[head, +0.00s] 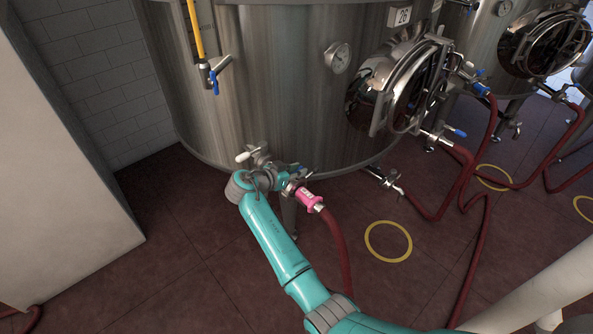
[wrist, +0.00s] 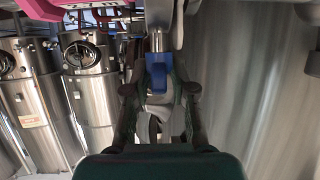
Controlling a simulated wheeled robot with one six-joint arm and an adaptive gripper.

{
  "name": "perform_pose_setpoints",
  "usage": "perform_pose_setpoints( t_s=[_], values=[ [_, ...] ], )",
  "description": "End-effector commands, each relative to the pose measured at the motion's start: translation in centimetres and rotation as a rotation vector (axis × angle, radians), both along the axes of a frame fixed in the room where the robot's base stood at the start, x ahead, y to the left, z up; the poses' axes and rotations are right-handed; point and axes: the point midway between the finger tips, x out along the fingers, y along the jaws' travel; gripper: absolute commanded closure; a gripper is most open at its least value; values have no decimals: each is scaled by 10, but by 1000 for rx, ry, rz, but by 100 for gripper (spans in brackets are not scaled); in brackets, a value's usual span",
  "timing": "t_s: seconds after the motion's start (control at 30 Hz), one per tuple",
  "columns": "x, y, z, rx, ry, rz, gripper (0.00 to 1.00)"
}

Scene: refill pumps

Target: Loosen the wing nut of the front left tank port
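The front left tank port (head: 258,158) sits low on the big steel tank. My gripper (head: 268,180) is at this port, mostly hidden behind my own wrist in the head view. In the wrist view my gripper (wrist: 160,80) has its two dark fingers on either side of a blue handle (wrist: 158,78) and a grey metal part (wrist: 150,112). I cannot tell whether the fingers touch either part. I cannot make out the wing nut clearly. A pink coupling (head: 309,199) on a red hose (head: 340,255) is right beside the gripper.
The steel tank (head: 265,90) carries a round manway door (head: 405,90) and a gauge (head: 337,57). Another valve (head: 384,179) sticks out low to the right. Red hoses (head: 480,205) run across the floor. A white wall (head: 50,190) stands at left.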

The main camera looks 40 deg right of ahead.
Motion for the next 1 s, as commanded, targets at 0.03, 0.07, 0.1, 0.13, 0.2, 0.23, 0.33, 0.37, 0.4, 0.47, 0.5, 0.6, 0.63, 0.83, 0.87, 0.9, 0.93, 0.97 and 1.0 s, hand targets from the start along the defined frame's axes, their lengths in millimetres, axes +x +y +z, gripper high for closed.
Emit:
perform_pose_setpoints(
  t_s=[0.03, 0.07, 0.1, 0.13, 0.2, 0.23, 0.33, 0.37, 0.4, 0.47, 0.5, 0.6, 0.63, 0.83, 0.87, 0.9, 0.93, 0.97, 1.0],
  values=[
    [0, 0, 0, 0, 0, 0, 95],
    [0, 0, 0, 0, 0, 0, 100],
    [0, 0, 0, 0, 0, 0, 100],
    [0, 0, 0, 0, 0, 0, 100],
    [0, 0, 0, 0, 0, 0, 100],
    [0, 0, 0, 0, 0, 0, 100],
    [0, 0, 0, 0, 0, 4, 100],
    [0, 0, 0, 0, 0, 8, 100],
    [-1, 0, 0, 0, 1, 14, 100],
    [-1, 0, -1, 0, 1, 29, 100],
    [-1, 0, -1, 0, 1, 43, 100],
    [-1, 0, -1, 0, 0, 89, 100],
    [-2, 0, -1, 1, 1, 105, 100],
    [-3, 0, -1, 0, 2, 261, 100],
    [-3, 0, -1, 1, 0, 287, 100],
    [-3, -1, -1, 0, 2, 324, 100],
    [-3, -1, -1, 0, 2, 354, 100],
    [-2, 0, -1, 0, 2, 383, 100],
    [-3, -1, -1, 0, 2, 421, 100]
  ],
)
